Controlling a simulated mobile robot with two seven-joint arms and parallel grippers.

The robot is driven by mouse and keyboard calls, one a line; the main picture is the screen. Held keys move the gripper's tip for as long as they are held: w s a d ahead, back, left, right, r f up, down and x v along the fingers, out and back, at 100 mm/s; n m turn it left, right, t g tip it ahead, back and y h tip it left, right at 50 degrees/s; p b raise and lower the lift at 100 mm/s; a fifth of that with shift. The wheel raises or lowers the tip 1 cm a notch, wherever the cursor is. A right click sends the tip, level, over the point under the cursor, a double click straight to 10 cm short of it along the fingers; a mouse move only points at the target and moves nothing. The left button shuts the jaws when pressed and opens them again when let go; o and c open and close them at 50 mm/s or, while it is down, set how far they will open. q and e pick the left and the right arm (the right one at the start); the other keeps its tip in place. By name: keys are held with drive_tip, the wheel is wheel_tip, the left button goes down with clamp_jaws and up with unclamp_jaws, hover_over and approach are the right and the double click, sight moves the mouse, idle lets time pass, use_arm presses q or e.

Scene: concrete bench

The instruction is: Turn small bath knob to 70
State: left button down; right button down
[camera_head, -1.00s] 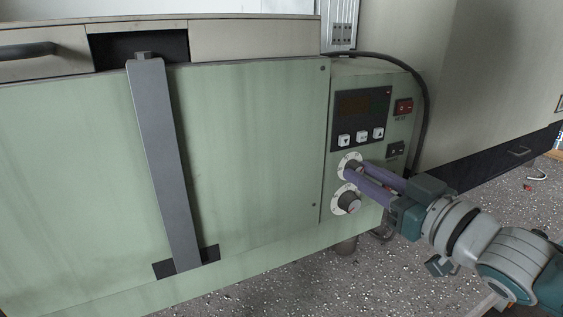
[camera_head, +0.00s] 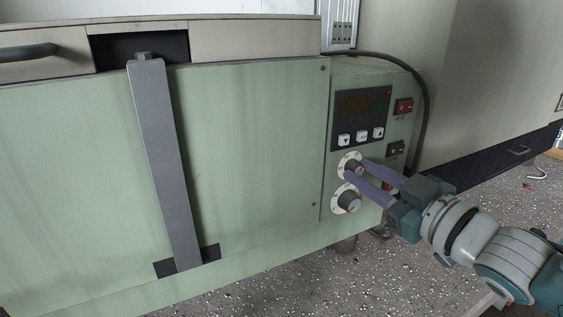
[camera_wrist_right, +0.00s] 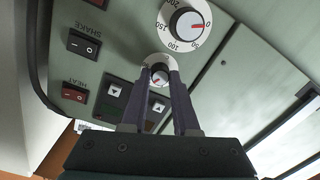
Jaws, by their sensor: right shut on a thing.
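The small bath knob (camera_head: 353,165) is the upper dial on the green control panel, with a white scale ring around it. My right gripper (camera_head: 352,168) is shut on this knob, one finger on each side. In the right wrist view the small knob (camera_wrist_right: 159,77) shows between the fingertips (camera_wrist_right: 160,70). A red pointer mark shows on its face, but its scale reading is too small and partly hidden to tell. My left gripper is not in view.
A larger knob (camera_head: 348,200) sits just below, its red pointer near 0 in the right wrist view (camera_wrist_right: 187,23). Several buttons and a dark display (camera_head: 362,105) are above, with a red switch (camera_head: 403,106) to the right. A black cable (camera_head: 427,95) runs beside the panel.

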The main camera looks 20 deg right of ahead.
drive_tip(key=c, duration=0.7)
unclamp_jaws()
drive_tip(key=shift+s, duration=0.15)
drive_tip(key=s, duration=0.3)
drive_tip(key=s+p, duration=0.1)
drive_tip(key=s, duration=0.2)
drive_tip(key=s+d, duration=0.1)
drive_tip(key=s, duration=0.2)
drive_tip(key=shift+s+r, duration=0.2)
drive_tip(key=shift+s, duration=0.15)
drive_tip(key=s+a+r+m+g+h+p, duration=0.1)
drive_tip(key=s+a+r+m+g+p, duration=0.1)
drive_tip(key=s+a+r+g+p, duration=0.35)
drive_tip(key=s+a+r+m+g+p, duration=0.1)
drive_tip(key=s+a+r+g+p, duration=0.1)
drive_tip(key=s+a+g+p, duration=0.65)
drive_tip(key=shift+h, duration=0.3)
drive_tip(key=w+r+p+v, duration=0.1)
drive_tip(key=w+p+v, duration=0.1)
drive_tip(key=p+v, duration=1)
drive_tip(key=w+d+p+v, duration=0.1)
drive_tip(key=w+p+v, duration=0.2)
drive_tip(key=p+v, duration=0.9)
drive_tip(key=w+d+r+p+v, duration=0.1)
drive_tip(key=w+p+v, duration=0.2)
drive_tip(key=p+v, duration=0.9)
drive_tip(key=shift+w+d+r, duration=0.1)
drive_tip(key=shift+r, duration=0.5)
